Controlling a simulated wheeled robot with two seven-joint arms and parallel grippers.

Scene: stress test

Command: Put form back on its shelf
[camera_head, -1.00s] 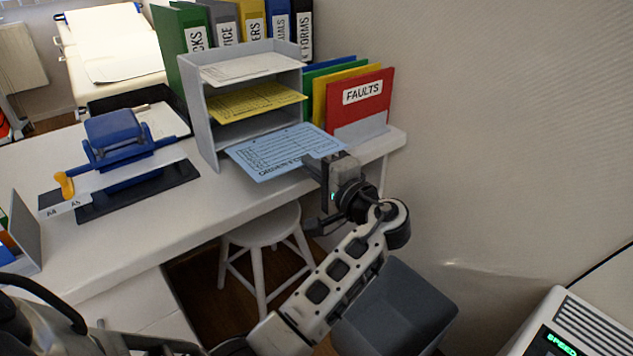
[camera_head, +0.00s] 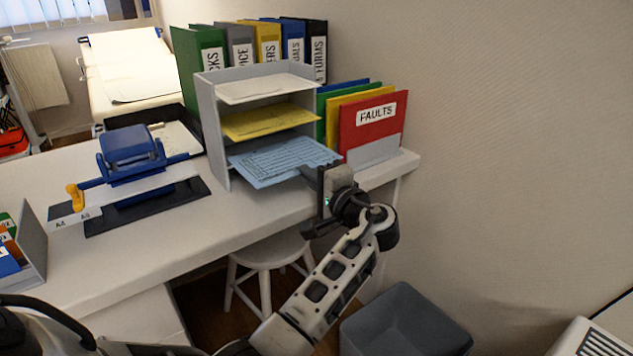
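The blue printed form (camera_head: 275,163) lies in the lowest compartment of the grey letter shelf (camera_head: 209,125), with its front part sticking out. A yellow sheet (camera_head: 268,121) lies in the middle compartment and a white sheet (camera_head: 265,88) on the top one.
Folders, including a red FAULTS one (camera_head: 372,130), stand right of the shelf, with binders (camera_head: 240,45) behind. A stool (camera_head: 262,262) and grey bin (camera_head: 405,325) are below the desk (camera_head: 150,250).

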